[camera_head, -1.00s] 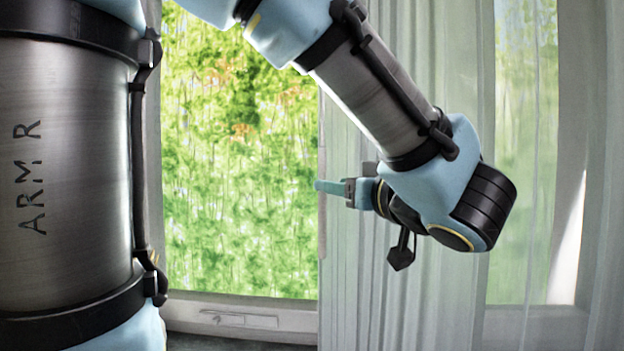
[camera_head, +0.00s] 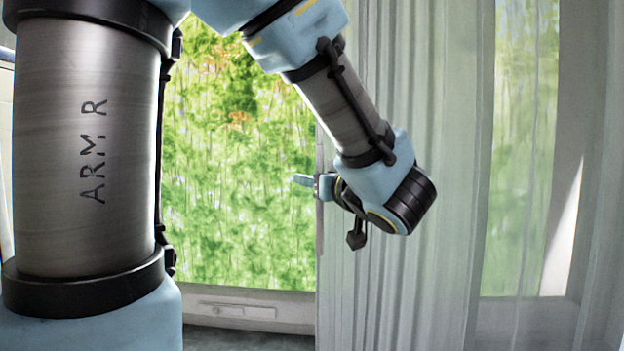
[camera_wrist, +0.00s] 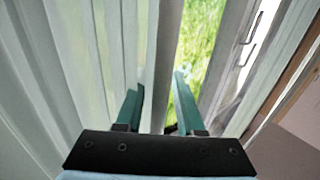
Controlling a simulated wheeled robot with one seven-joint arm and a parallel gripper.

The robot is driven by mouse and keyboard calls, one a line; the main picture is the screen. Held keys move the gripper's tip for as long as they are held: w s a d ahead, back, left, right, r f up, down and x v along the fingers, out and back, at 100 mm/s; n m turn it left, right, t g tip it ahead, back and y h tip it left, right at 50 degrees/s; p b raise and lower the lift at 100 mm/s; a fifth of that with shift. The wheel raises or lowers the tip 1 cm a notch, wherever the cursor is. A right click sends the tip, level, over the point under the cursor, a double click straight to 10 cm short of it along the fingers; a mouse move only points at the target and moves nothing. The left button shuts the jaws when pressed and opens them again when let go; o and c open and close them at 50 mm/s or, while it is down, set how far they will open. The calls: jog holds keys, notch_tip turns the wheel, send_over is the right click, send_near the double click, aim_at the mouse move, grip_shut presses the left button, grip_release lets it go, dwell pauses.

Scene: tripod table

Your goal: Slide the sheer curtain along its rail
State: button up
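The sheer curtain (camera_head: 400,270) hangs in pale vertical folds over the right part of the window. Its free left edge shows near the middle of the head view. My gripper (camera_head: 304,181) is at this edge, about mid-height, with its fingertips past the edge over the bare glass. In the wrist view the two teal fingers of my gripper (camera_wrist: 158,98) stand apart. The hanging edge of the curtain (camera_wrist: 167,60) shows between them in the picture; I cannot tell whether either finger touches it. The rail is out of view.
Bare window glass (camera_head: 240,190) with green foliage behind fills the space left of the curtain. The window sill frame (camera_head: 250,308) runs below it. A window post (camera_head: 575,120) shows through the curtain at right. My own arm covers the left side.

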grip_shut()
dwell(1.1)
